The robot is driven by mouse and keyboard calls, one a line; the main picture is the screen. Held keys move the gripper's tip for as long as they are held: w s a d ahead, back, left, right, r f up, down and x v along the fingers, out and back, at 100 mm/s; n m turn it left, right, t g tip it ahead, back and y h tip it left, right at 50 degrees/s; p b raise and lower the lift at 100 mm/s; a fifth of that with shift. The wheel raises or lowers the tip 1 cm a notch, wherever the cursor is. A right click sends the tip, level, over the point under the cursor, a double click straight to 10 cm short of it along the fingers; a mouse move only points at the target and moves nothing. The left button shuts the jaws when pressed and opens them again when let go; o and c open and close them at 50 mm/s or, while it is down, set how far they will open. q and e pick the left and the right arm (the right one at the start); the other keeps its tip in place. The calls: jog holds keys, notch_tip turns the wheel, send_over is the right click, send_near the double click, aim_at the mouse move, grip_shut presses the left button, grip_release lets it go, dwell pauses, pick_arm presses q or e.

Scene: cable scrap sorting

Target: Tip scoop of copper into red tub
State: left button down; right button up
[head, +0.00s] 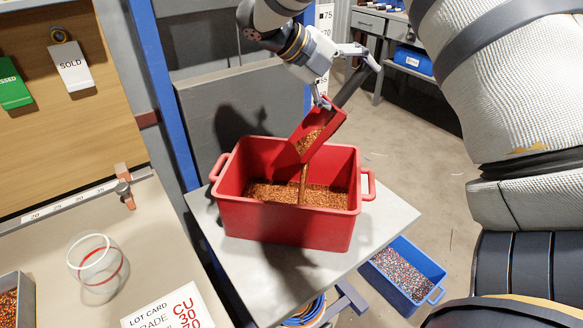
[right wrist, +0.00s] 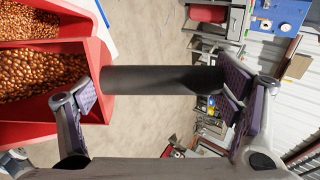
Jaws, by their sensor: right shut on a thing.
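The red tub (head: 285,222) stands on a grey stand with a bed of copper granules (head: 270,190) in it. My right gripper (head: 347,80) is above the tub's right side, shut on the black handle (head: 354,85) of the red scoop (head: 328,122). The scoop is tilted down to the left, its mouth over the tub, and a thin stream of copper (head: 303,182) falls from it into the tub. Copper still lies in the scoop. In the right wrist view the handle (right wrist: 160,80) spans between the fingers and copper shows in the scoop (right wrist: 45,125). My left gripper is out of view.
The grey stand (head: 385,226) has narrow free margins around the tub. A blue bin (head: 405,280) of mixed granules is on the floor at lower right. On the bench at left are a clear beaker (head: 97,268), a lot card (head: 165,308) and a grey tray (head: 14,298).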

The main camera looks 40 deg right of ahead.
dwell(0.4)
jog(key=shift+w+a+r+g+h, duration=0.2)
jog(key=shift+w+a+h, duration=0.1)
jog(key=shift+a, duration=0.15)
jog(key=shift+w+a+r+g+h, duration=0.15)
jog(key=shift+a+h, duration=0.15)
jog(key=shift+a, duration=0.15)
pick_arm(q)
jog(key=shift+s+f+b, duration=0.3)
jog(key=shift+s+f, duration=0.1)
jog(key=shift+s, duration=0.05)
pick_arm(e)
jog(key=shift+w+a+r+h, duration=0.15)
jog(key=shift+a+r+h, duration=0.15)
jog(key=shift+a+r, duration=0.1)
jog(key=shift+w+a+g+h+b, duration=0.4)
jog(key=shift+a+h, duration=0.3)
jog(key=shift+a, duration=0.2)
jog(key=shift+w+a+r, duration=0.2)
jog(key=shift+w+a, duration=0.05)
jog(key=shift+a, duration=0.15)
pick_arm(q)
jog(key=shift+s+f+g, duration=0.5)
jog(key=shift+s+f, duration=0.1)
pick_arm(e)
jog(key=shift+a+r, duration=0.1)
